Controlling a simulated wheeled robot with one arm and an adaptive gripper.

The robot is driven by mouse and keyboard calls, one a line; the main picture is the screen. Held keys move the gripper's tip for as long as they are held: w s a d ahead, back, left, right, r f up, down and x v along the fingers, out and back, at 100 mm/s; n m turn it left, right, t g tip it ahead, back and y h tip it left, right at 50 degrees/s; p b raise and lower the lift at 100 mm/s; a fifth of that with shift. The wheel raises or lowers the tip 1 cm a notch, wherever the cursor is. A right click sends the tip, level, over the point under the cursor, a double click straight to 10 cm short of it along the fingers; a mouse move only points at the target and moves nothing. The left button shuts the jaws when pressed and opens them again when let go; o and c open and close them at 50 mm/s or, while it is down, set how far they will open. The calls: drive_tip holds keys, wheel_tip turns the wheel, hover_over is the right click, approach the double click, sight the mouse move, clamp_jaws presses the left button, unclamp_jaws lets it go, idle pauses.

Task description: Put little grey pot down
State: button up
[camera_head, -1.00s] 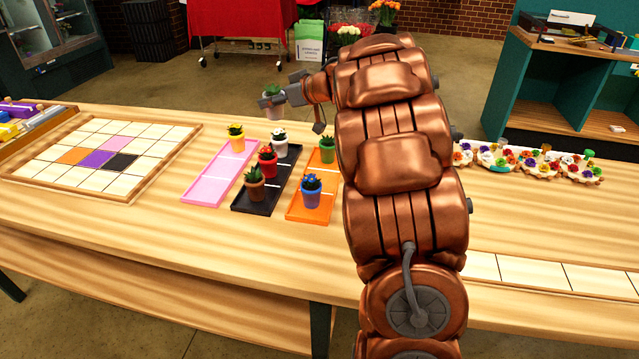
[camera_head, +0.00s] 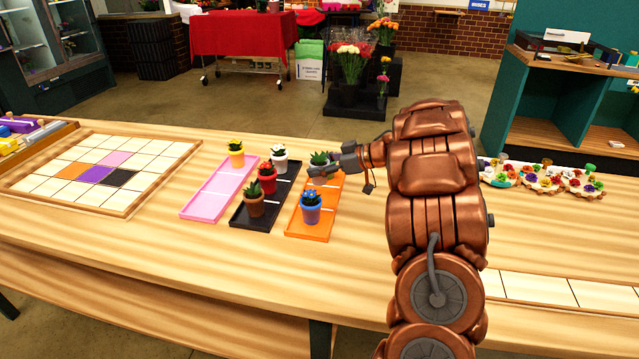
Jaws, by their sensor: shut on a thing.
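My gripper (camera_head: 318,170) is shut at the far half of the orange tray (camera_head: 308,236), behind the blue pot (camera_head: 311,207). I cannot tell whether the grey pot touches the tray.
A black tray (camera_head: 240,221) holds white, red and brown pots. A pink tray (camera_head: 205,207) has a yellow pot (camera_head: 236,151) at its far end; its near part is free. A tiled board (camera_head: 60,185) lies left. Flower arrangements (camera_head: 545,178) stand right.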

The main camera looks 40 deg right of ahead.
sight(320, 181)
drive_tip(key=shift+f, duration=2.4)
drive_tip(key=shift+f, duration=0.15)
drive_tip(key=o, duration=1.5)
drive_tip(key=shift+c, duration=0.2)
